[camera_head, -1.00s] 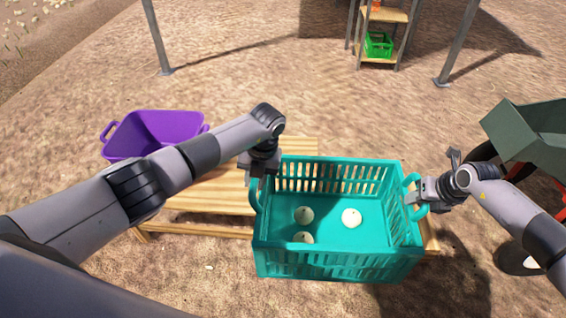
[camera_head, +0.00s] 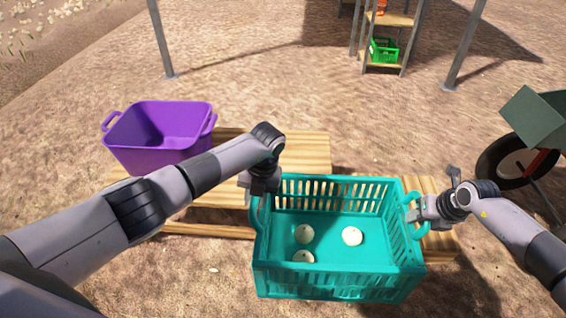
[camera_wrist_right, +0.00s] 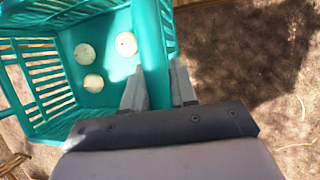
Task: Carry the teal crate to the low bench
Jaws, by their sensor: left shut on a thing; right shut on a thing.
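The teal crate (camera_head: 335,283) hangs between my two grippers in the head view, with three pale onions (camera_head: 352,236) on its floor. My left gripper (camera_head: 259,196) is shut on the handle at the crate's left end. My right gripper (camera_head: 415,212) is shut on the handle at its right end. In the right wrist view, the fingers (camera_wrist_right: 158,88) close around the teal handle, and the crate (camera_wrist_right: 60,130) shows with its onions. The low wooden bench (camera_head: 315,150) lies behind and partly under the crate in the picture. The crate hides part of the bench's front and right.
A purple tub (camera_head: 160,150) stands on the bench's left end. A wheelbarrow (camera_head: 535,125) stands at the right. A shelf (camera_head: 392,20) with a green crate (camera_head: 384,50) stands at the back between metal posts. The bench's middle top is bare.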

